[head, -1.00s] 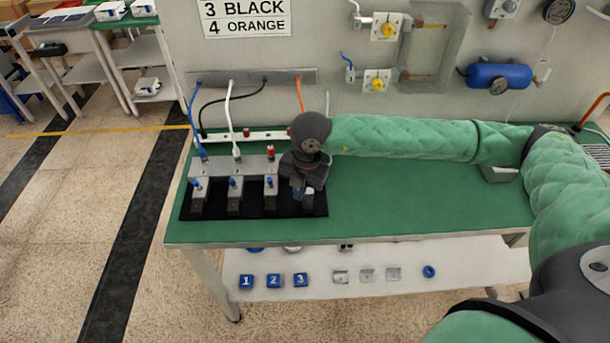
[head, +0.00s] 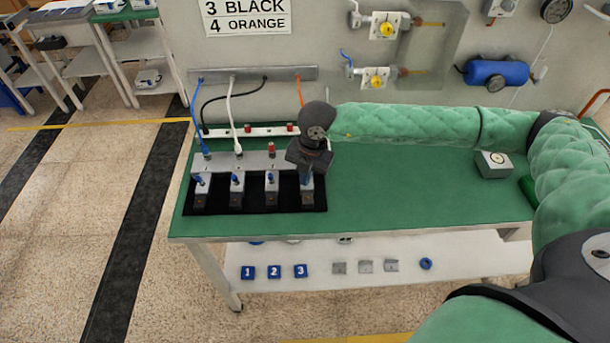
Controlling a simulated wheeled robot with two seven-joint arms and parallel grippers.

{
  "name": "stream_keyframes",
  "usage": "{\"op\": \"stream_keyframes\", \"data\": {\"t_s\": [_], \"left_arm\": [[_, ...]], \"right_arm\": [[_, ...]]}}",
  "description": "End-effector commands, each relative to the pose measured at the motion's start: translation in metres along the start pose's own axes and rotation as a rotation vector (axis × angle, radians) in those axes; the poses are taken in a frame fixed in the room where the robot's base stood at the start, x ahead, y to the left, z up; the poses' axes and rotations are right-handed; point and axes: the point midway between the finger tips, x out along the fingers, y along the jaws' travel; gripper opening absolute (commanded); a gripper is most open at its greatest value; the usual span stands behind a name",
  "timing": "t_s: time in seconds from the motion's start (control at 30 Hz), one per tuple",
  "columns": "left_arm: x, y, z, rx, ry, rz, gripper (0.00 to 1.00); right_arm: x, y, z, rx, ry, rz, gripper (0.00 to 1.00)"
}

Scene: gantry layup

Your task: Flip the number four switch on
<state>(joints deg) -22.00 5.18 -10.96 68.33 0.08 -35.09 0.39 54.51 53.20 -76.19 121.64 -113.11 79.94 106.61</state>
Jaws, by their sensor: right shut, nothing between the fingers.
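A row of switch boxes stands on a black mat (head: 255,205) at the left of the green bench. The first switch (head: 200,190), second switch (head: 237,190) and third switch (head: 271,190) show blue levers. The number four switch (head: 307,197) is at the right end of the row, its upper part largely covered by my right gripper (head: 308,178). The gripper points down, shut and empty, right at or just above that switch. I cannot tell whether it touches the lever or which way the lever points. My left gripper is not in view.
A grey block (head: 235,162) with plugged blue and white cables stands behind the switches. A white strip (head: 248,132) lies farther back. A sign (head: 246,18) reads 3 BLACK, 4 ORANGE. A grey box (head: 494,164) is at the right; the bench (head: 410,200) between is clear.

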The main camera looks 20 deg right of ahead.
Motion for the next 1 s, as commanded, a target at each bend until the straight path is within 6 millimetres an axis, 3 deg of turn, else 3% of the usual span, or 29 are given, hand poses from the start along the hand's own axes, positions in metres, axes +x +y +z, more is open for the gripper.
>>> {"op": "stream_keyframes", "data": {"t_s": [0.3,0.77,1.0], "left_arm": [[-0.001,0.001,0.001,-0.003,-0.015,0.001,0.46],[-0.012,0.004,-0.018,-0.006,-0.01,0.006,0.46],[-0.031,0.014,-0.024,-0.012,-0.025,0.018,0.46]], "right_arm": [[0.0,0.001,0.002,0.007,0.04,-0.018,0.0],[-0.002,0.004,0.008,0.024,0.137,-0.062,0.0],[-0.005,0.009,0.018,0.048,0.289,-0.13,0.0]]}}
